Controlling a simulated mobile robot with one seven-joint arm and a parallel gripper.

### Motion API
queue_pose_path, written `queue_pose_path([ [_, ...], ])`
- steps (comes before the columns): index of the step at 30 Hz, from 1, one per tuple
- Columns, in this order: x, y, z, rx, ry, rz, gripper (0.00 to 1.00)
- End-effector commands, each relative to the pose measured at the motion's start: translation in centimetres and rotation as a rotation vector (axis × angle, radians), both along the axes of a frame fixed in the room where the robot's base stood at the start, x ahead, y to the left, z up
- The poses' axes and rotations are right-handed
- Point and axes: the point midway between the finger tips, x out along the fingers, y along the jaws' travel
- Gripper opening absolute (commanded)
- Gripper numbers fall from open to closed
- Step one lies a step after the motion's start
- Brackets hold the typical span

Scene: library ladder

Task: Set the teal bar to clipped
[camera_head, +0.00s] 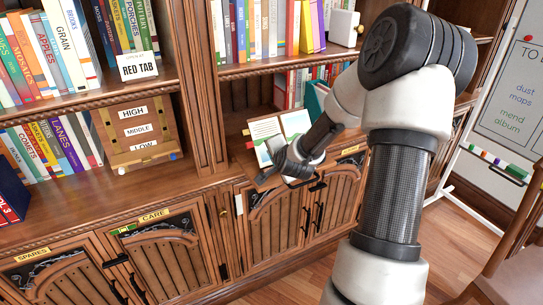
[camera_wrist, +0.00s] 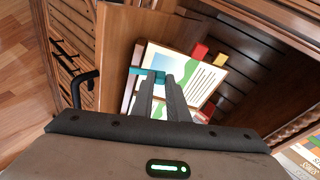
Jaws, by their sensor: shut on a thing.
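An open book or album (camera_head: 266,129) with a landscape picture and a text page (camera_wrist: 205,75) rests on a shelf in the middle of the bookcase. The teal bar (camera_wrist: 147,74) shows in the wrist view at the left edge of the picture page. My gripper (camera_wrist: 160,80) has its two dark fingertips at the bar, closed on it with a narrow gap between the fingers. In the head view my gripper (camera_head: 276,152) is in front of the book, and I cannot make out the bar there. Part of the bar is hidden by the fingers.
Red (camera_wrist: 200,51) and yellow (camera_wrist: 220,59) tabs stand at the book's upper edge. Cupboard doors (camera_head: 278,215) with dark handles lie below the shelf. A board with HIGH, MIDDLE and LOW labels (camera_head: 135,130) stands to the left.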

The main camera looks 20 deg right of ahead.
Motion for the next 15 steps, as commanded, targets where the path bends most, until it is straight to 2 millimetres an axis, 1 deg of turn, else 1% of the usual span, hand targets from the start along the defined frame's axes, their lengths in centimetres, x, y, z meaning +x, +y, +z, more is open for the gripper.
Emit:
queue_pose_path([
  [6,0.07,-0.62,0.14,0.102,0.005,-0.071,0.0],
  [15,0.09,-0.96,0.1,0.165,0.007,-0.116,0.0],
])
